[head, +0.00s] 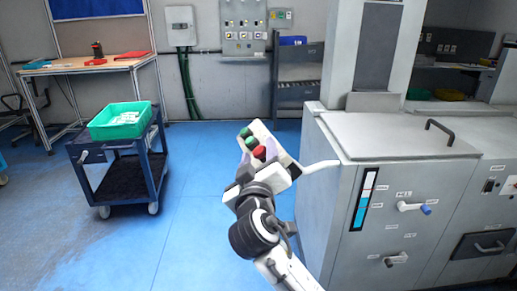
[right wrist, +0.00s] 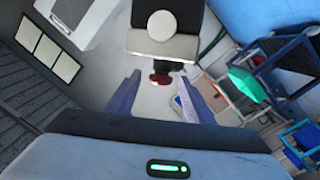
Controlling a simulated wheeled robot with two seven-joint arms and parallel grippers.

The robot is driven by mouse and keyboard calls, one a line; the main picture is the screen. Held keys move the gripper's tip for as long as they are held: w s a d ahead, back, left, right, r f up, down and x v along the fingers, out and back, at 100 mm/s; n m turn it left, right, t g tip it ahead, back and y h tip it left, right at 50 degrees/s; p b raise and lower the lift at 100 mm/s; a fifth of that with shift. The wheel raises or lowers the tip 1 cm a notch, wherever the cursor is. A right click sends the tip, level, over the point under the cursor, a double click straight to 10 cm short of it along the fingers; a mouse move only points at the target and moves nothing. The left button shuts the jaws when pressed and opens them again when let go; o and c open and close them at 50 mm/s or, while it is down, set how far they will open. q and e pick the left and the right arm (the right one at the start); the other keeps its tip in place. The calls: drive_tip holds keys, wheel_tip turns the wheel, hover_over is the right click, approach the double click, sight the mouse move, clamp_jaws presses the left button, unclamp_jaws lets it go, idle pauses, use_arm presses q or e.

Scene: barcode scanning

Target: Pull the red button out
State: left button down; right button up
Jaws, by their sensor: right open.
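A pale curved arm joins the box to the machine's side. My right gripper (head: 265,162) is at the lower end of the box, close to the red button. In the right wrist view its fingers (right wrist: 157,99) are spread apart, and the red button (right wrist: 160,79) shows between and just beyond them. I cannot tell whether a finger touches it. My left gripper is not in view.
A large grey machine (head: 400,145) with handles stands at the right. A dark blue cart (head: 127,157) with a green bin (head: 120,122) stands at the left, near a wooden-topped table (head: 120,63). The blue floor (head: 195,200) between cart and machine is clear.

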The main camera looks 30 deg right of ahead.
drive_tip(key=shift+x, duration=0.95)
drive_tip(key=shift+c, duration=0.4)
clamp_jaws()
drive_tip(key=shift+w+a+r+p, duration=0.15)
drive_tip(key=shift+a+r+p, duration=0.25)
drive_tip(key=shift+r, duration=0.1)
drive_tip(key=shift+o, duration=0.4)
unclamp_jaws()
drive_tip(key=shift+a, duration=0.1)
